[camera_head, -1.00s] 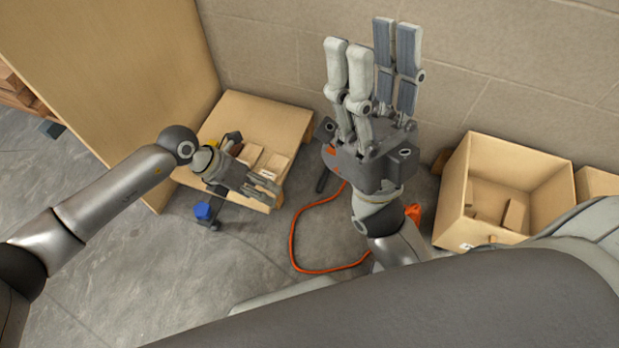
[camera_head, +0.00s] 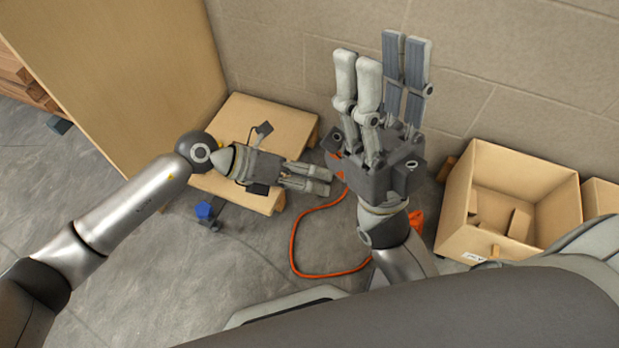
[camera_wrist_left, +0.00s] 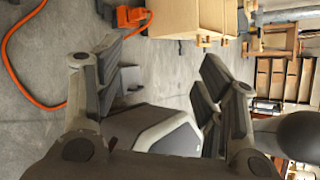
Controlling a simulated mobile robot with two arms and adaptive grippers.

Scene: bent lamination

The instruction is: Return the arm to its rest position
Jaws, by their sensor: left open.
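My left arm (camera_head: 135,207) comes in from the left, a silver link with a dark wrist. My left gripper (camera_head: 328,181) lies over the low wooden table and points right, its fingertips just past the table's right edge. In the left wrist view its fingers (camera_wrist_left: 165,58) are spread apart with nothing between them. My right gripper (camera_head: 388,52) points up in front of the wall, its finger pairs apart and empty.
The low wooden table (camera_head: 270,112) stands by a tall wooden panel (camera_head: 120,70) and a block wall (camera_head: 490,50). An orange cable (camera_head: 293,243) lies on the floor. An open box (camera_head: 455,200) with pieces inside stands at right. A blue item (camera_head: 205,210) sits below the table.

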